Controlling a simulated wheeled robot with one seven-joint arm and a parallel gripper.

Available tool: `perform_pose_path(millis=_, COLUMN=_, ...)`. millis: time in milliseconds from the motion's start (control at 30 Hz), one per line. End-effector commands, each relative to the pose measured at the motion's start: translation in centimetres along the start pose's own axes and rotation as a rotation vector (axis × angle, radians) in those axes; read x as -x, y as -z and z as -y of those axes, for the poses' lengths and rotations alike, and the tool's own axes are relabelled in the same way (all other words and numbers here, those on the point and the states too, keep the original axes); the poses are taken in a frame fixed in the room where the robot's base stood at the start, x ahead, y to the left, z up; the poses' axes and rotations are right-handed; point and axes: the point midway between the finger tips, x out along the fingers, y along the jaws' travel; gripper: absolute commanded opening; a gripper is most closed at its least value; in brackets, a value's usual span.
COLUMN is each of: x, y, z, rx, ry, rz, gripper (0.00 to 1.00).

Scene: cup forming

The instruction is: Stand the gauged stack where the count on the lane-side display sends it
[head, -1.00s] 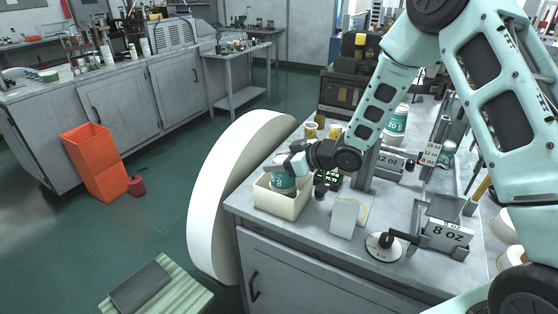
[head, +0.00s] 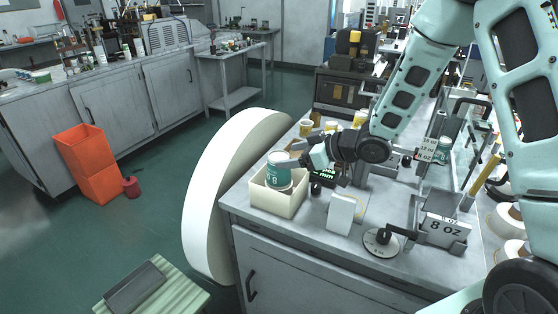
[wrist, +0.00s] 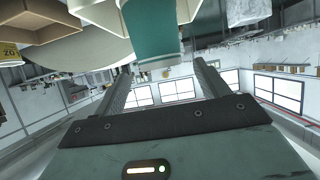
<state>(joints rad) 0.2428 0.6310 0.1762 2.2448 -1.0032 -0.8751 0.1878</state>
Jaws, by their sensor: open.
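A teal-and-white cup stack (head: 279,172) stands upright in a cream open-topped bin (head: 290,207) at the counter's left corner; its top rises above the rim. My gripper (head: 299,158) is open just right of the stack, fingers pointing at it. In the wrist view the teal stack (wrist: 152,35) shows beyond and between the open fingertips (wrist: 162,75), with no finger seen closed on it. A small dark display (head: 325,175) with green characters sits right of the bin; its count is too small to read.
Another teal cup (head: 443,150) is farther back. Yellow cups (head: 306,128) stand behind the bin. A large white rounded form (head: 212,200) borders the counter's left.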

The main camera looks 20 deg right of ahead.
Motion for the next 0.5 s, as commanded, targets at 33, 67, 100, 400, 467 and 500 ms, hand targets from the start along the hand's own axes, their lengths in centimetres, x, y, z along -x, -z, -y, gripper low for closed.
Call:
perform_pose_path(millis=33, x=1.2, y=-0.1, z=-0.2, rx=0.000, ry=-0.005, rz=-0.002, gripper=0.74)
perform_pose_path(millis=67, x=1.7, y=-0.1, z=-0.1, rx=0.001, ry=-0.004, rz=-0.002, gripper=0.74)
perform_pose_path(millis=100, x=2.5, y=-0.1, z=-0.1, rx=0.001, ry=-0.004, rz=-0.001, gripper=0.74)
perform_pose_path(millis=400, x=5.6, y=0.0, z=0.0, rx=-0.001, ry=0.001, rz=0.000, gripper=0.74)
perform_pose_path(millis=467, x=5.8, y=0.0, z=0.0, rx=-0.001, ry=0.001, rz=0.000, gripper=0.74)
perform_pose_path(millis=500, x=5.8, y=0.0, z=0.1, rx=0.000, ry=0.000, rz=0.001, gripper=0.74)
